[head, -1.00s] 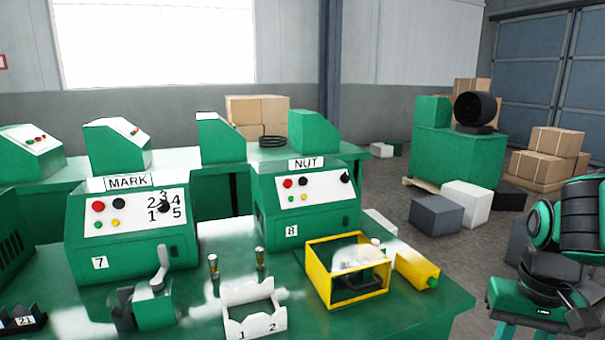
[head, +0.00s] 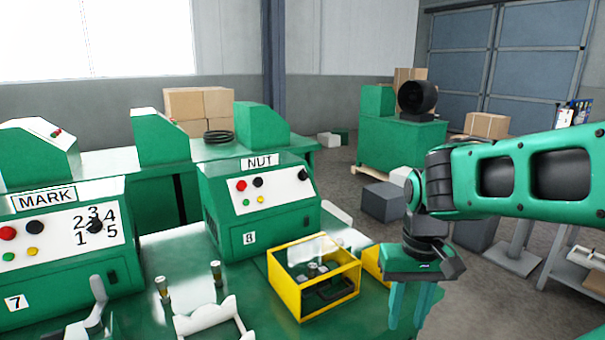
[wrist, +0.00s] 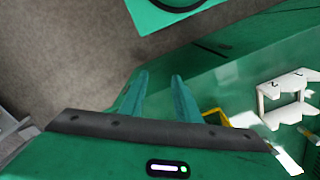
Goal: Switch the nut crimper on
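The nut crimper (head: 226,218) is a green box labelled NUT and numbered 8, on the green bench in the head view. Its white panel (head: 275,190) carries a red button (head: 241,185), a black button (head: 258,182), small green and yellow lamps (head: 253,200), and a black knob (head: 303,174) at the right. A yellow-framed unit (head: 280,291) with a clear cover stands in front of it. My gripper (head: 408,318) is open and empty, fingers down, right of the yellow frame and apart from the panel. Its parted fingers show in the wrist view (wrist: 160,82).
The mark crimper (head: 65,255), numbered 7, stands left. Two small upright posts (head: 190,278) and a white fixture (head: 213,322) are on the bench between. Grey floor lies right of the bench.

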